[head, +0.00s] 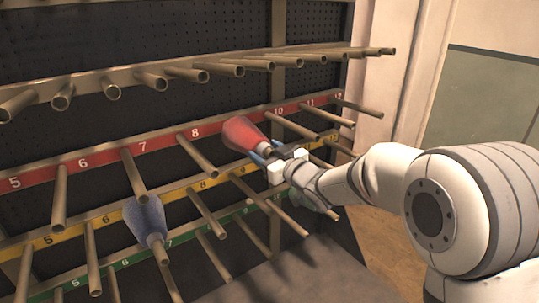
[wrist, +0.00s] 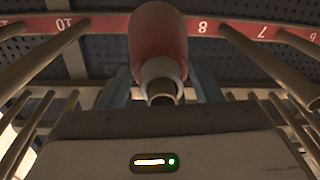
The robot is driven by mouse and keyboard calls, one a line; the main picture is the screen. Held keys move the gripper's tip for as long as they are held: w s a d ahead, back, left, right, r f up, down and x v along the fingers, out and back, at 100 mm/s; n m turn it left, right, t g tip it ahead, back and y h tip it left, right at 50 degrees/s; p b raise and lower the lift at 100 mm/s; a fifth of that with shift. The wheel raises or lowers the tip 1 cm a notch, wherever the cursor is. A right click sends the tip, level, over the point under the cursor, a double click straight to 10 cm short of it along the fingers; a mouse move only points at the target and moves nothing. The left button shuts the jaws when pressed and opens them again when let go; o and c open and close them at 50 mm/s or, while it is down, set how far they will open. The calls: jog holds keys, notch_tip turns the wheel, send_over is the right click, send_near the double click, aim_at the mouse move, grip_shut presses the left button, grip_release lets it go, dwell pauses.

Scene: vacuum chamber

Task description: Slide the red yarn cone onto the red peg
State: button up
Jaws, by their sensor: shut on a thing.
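The red yarn cone (head: 243,133) lies at the red-labelled rail, between the labels 8 and 10, and covers the label spot between them. In the wrist view the cone (wrist: 158,38) has its wide end towards the rail and its pale narrow end towards me. The end of a brown metal peg (wrist: 163,96) shows at that narrow end, so the cone appears to be around this red-row peg. My gripper (head: 267,151) is shut on the cone near its narrow end, with blue fingers on both sides. Whether the wide end touches the rail is hidden.
A blue yarn cone (head: 145,217) is on a lower peg at the left. Bare pegs flank the red cone, such as one on its left (head: 198,156) and one on its right (head: 291,126). More pegs stick out above (head: 187,73) and below (head: 207,214).

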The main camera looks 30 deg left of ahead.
jog(key=shift+x, duration=1.45)
jog(key=o, duration=1.4)
jog(key=shift+w, duration=0.1)
jog(key=shift+o, duration=0.2)
jog(key=shift+f, duration=0.15)
jog(key=shift+d, duration=0.1)
jog(key=shift+d, duration=0.25)
jog(key=b+v, duration=0.2)
jog(key=v, duration=0.5)
jog(key=shift+d, duration=0.1)
